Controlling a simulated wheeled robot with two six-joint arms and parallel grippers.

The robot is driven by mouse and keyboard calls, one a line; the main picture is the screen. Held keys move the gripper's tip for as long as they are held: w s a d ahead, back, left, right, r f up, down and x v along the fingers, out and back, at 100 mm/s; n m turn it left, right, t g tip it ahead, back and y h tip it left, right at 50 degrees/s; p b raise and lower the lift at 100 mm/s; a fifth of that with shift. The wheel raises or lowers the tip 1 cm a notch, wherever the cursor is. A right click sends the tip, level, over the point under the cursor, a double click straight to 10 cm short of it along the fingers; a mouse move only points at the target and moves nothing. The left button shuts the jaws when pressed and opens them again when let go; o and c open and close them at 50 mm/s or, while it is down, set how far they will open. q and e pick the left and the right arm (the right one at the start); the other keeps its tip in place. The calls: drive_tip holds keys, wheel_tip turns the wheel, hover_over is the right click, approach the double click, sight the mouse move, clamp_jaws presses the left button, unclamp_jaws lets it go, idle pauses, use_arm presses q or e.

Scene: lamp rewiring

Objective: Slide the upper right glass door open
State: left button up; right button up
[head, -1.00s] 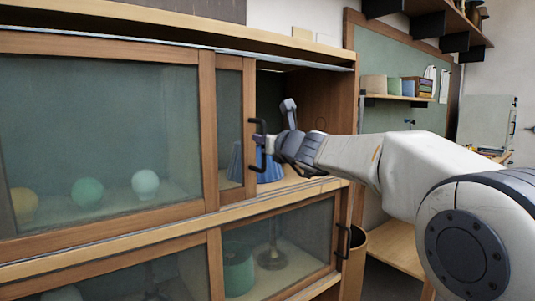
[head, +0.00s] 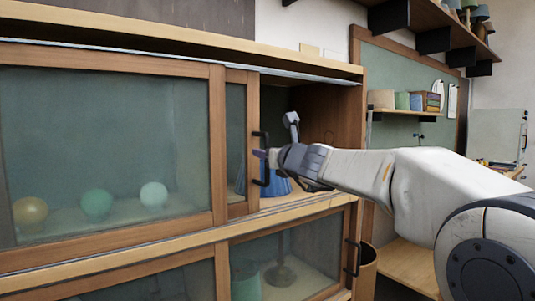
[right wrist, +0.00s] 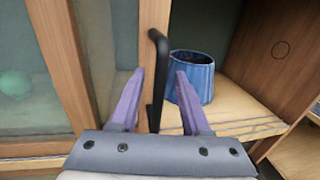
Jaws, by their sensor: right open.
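The upper right glass door (head: 236,148) is wood-framed. It stands mostly behind the upper left door (head: 110,140), with only a narrow strip of glass and its right stile showing. To its right the upper compartment is open. The door's black bar handle (head: 265,178) is on the right stile. My right gripper (head: 263,154) is at the handle. In the right wrist view the gripper's purple fingers (right wrist: 159,71) are apart, with the handle (right wrist: 158,85) between them; I cannot tell whether either finger touches it. My left gripper is out of view.
A blue pleated lampshade (right wrist: 193,77) stands in the open compartment, just right of the handle. The lower right door (head: 290,250) has its own black handle (head: 353,257). Round bulbs (head: 97,204) show behind the left glass.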

drive_tip(key=b+v, duration=0.1)
drive_tip(key=v, duration=0.9)
drive_tip(key=shift+s, duration=0.2)
drive_tip(key=shift+d+f, duration=0.1)
drive_tip(key=s+d+f+n+g+h, duration=0.1)
drive_tip(key=s+d+f+n+g, duration=0.15)
drive_tip(key=f+n, duration=0.7)
drive_tip(key=s+d+f+n+g+h, duration=0.15)
drive_tip(key=f+n+g, duration=0.3)
drive_tip(key=f, duration=1.05)
drive_tip(key=s+d+f+n+g+h, duration=0.2)
drive_tip(key=s+d+f+n+g, duration=0.25)
drive_tip(key=s+f+n, duration=0.45)
drive_tip(key=s+d+f+n+g+h, duration=0.25)
drive_tip(key=s+d+f+n, duration=0.25)
drive_tip(key=s+f+n, duration=0.55)
drive_tip(key=s+a+r+n+g+y, duration=0.1)
drive_tip(key=s+a+r+n, duration=0.15)
drive_tip(key=s+a, duration=0.35)
drive_tip(key=s+a+r+n+g, duration=0.25)
drive_tip(key=s+a, duration=0.25)
drive_tip(key=a, duration=0.3)
wheel_tip(320, 180, up, 16)
drive_tip(key=p, duration=1.6)
drive_tip(key=shift+a+t+p, duration=0.2)
drive_tip(key=shift+t+p, duration=0.1)
drive_tip(key=shift+t, duration=0.15)
